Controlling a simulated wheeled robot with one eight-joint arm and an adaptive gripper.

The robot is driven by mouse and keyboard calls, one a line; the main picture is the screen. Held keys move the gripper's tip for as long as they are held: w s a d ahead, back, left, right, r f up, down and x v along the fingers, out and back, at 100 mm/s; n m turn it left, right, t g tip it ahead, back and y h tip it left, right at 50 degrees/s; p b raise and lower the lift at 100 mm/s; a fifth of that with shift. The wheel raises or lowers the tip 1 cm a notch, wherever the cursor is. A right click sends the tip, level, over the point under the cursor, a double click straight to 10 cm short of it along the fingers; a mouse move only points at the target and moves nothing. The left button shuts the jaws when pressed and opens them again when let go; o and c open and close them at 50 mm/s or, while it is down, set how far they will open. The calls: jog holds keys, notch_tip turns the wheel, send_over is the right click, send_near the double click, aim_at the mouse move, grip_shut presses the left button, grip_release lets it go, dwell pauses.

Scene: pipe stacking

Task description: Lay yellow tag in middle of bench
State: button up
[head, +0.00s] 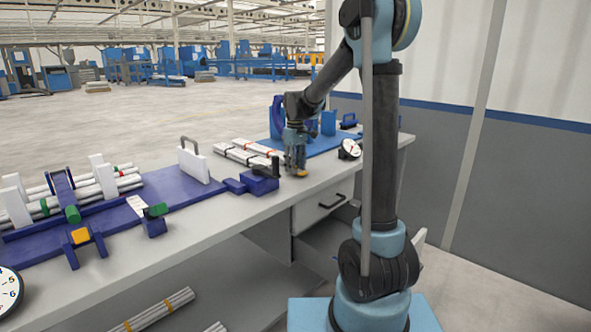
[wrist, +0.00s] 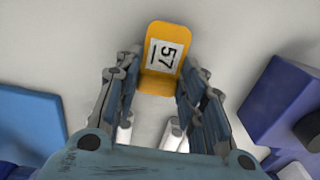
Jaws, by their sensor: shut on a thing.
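The yellow tag (wrist: 164,50) has a white label reading 57 with a line beside it. In the wrist view it sits between the fingertips of my gripper (wrist: 158,88), which is shut on it. In the head view my gripper (head: 297,160) points down over the right part of the bench (head: 225,222), and the tag (head: 302,174) shows as a small yellow patch under the fingers. I cannot tell if the tag touches the bench top.
A blue clamp-like block (head: 262,182) stands just left of my gripper. White pipes (head: 245,156) lie behind it. A round dial (head: 349,149) stands to the right. A purple rack (head: 150,190) with pipes fills the left.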

jog(key=shift+f, duration=0.5)
jog(key=shift+f, duration=0.1)
jog(key=o, duration=0.9)
jog(key=shift+c, duration=0.2)
notch_tip(320, 180, up, 12)
jog(key=s+d+m, duration=0.2)
jog(key=s+d, duration=0.5)
jog(key=s, duration=0.3)
jog(key=s+d+f+m+t, duration=0.1)
jog(key=s+d+f+m, duration=0.2)
jog(key=s+f, duration=0.6)
jog(key=s+d+f+m+t, duration=0.1)
jog(key=s+d+f+m, duration=0.2)
jog(key=s, duration=1.4)
jog(key=d+f, duration=0.4)
jog(key=f, duration=0.2)
jog(key=shift+s+f+m, duration=0.2)
jog(key=shift+f+m, duration=0.2)
